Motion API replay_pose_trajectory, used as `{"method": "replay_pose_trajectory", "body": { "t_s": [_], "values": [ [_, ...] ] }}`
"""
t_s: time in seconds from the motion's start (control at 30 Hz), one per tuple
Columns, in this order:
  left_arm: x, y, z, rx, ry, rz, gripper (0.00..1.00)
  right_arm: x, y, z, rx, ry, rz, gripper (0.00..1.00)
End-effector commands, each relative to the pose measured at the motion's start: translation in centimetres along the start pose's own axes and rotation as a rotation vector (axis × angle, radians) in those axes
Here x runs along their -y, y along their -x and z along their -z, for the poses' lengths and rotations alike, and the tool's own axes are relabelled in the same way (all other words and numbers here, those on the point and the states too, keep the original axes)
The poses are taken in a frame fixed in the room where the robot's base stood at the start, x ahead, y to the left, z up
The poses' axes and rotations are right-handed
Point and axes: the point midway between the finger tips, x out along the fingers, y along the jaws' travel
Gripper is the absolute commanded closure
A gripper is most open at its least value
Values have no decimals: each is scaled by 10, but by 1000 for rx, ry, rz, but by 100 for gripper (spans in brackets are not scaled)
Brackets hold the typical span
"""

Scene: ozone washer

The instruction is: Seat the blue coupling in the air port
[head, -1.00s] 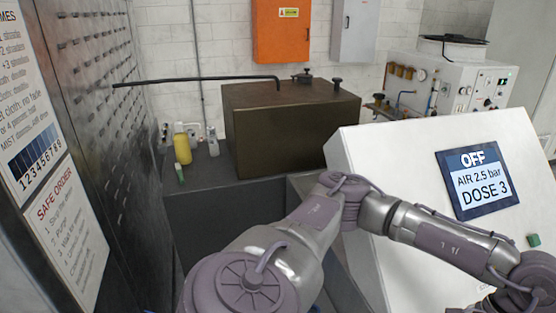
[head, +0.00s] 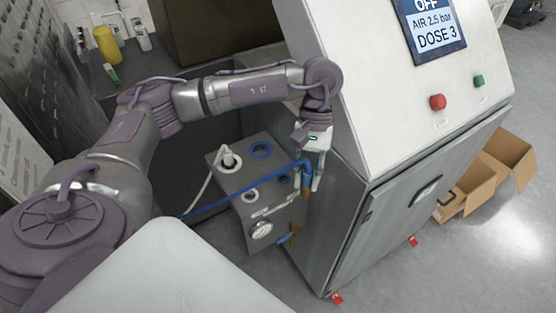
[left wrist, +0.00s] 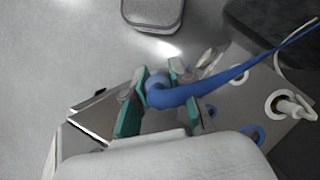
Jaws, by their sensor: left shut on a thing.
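My left gripper (head: 312,178) is shut on the blue coupling (left wrist: 158,88) at the end of a blue hose. In the head view it hangs at the right edge of a grey port box (head: 225,187). The box top has a large blue-ringed port (head: 262,150) and a smaller blue-ringed port (head: 283,179) beside the gripper. No label shows which is the air port. In the left wrist view the coupling sits between the teal fingers, with the ports to the right. The coupling's lower end is partly hidden. My right gripper is not in view.
A white plug (head: 229,161) with a pale hose sits in another port. The blue hose (head: 222,202) crosses the box top. A white console (head: 400,110) on a steel cabinet stands right of the gripper. Cardboard boxes (head: 468,190) lie at the right.

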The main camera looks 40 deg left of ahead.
Motion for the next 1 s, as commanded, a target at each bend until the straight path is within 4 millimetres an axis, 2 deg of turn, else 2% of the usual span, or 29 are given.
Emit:
{"method": "replay_pose_trajectory", "body": {
  "t_s": [0.03,0.1,0.2,0.3,0.47,0.7,1.0],
  "values": [
    [5,-13,28,5,137,-56,100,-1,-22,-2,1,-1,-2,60],
    [14,-13,60,5,325,-135,100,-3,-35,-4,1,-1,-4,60],
    [32,-10,98,4,572,-238,100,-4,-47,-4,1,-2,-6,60],
    [49,-4,124,3,758,-318,100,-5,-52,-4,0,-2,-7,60],
    [63,-7,143,4,892,-371,100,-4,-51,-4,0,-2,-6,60],
    [64,-44,160,3,902,-374,100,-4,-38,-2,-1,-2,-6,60],
    [64,-71,171,2,899,-374,100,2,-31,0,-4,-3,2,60]
  ]
}}
